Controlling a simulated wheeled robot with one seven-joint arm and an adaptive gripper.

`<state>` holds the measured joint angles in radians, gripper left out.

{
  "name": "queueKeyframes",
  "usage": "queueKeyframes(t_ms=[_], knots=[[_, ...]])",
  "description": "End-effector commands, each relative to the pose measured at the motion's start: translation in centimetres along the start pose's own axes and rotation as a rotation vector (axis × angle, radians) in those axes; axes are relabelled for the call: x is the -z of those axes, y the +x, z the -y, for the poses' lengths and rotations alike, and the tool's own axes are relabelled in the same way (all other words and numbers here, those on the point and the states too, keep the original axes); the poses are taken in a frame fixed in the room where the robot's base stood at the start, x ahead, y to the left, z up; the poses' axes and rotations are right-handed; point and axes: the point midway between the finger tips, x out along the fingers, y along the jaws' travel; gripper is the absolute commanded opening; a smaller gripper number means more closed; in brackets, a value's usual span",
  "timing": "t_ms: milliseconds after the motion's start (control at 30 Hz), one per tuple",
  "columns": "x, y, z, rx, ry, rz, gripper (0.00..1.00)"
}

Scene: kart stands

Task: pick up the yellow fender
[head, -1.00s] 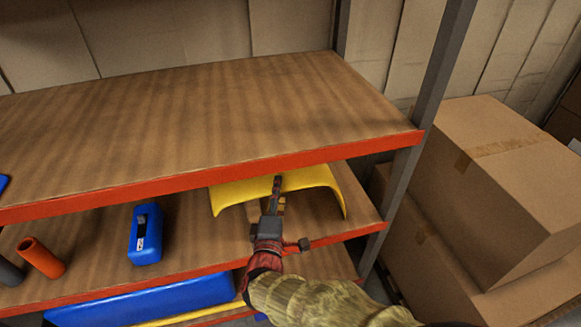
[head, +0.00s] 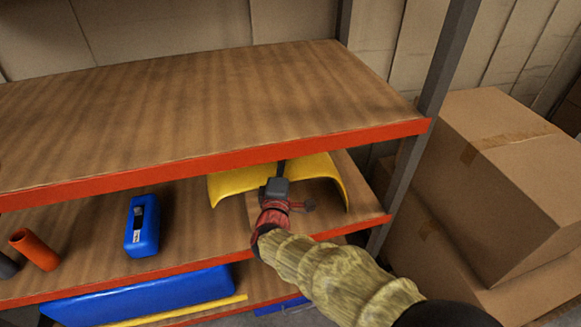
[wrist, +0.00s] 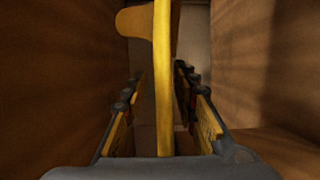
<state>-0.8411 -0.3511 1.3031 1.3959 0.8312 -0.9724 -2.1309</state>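The yellow fender (head: 318,168) is a curved, arched piece on the middle shelf (head: 185,222), near its right end, partly under the upper shelf. My gripper (head: 282,168) reaches in from the front at the fender's middle; its fingertips are hidden behind the upper shelf's edge and the fender. In the wrist view the fender (wrist: 163,70) shows as a narrow yellow edge running between the two fingers of my gripper (wrist: 158,95). The fingers stand apart, with a visible gap on each side of the fender.
The upper shelf's red edge (head: 215,164) runs just above my gripper. A grey post (head: 404,180) stands to the right, with cardboard boxes (head: 505,185) beyond it. A blue part (head: 142,226) and an orange tube (head: 34,249) lie to the left. A long blue part (head: 140,297) is below.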

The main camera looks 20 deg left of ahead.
Motion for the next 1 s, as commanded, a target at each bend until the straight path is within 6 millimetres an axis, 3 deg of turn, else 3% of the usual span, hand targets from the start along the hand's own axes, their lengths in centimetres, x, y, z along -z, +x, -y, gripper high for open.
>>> queueKeyframes(t_ms=[533, 1000], knots=[[0.02, -0.04, -0.02, 0.0, 0.0, 0.0, 0.01], [0.01, -0.05, 0.03, 0.0, 0.0, 0.0, 0.0]])
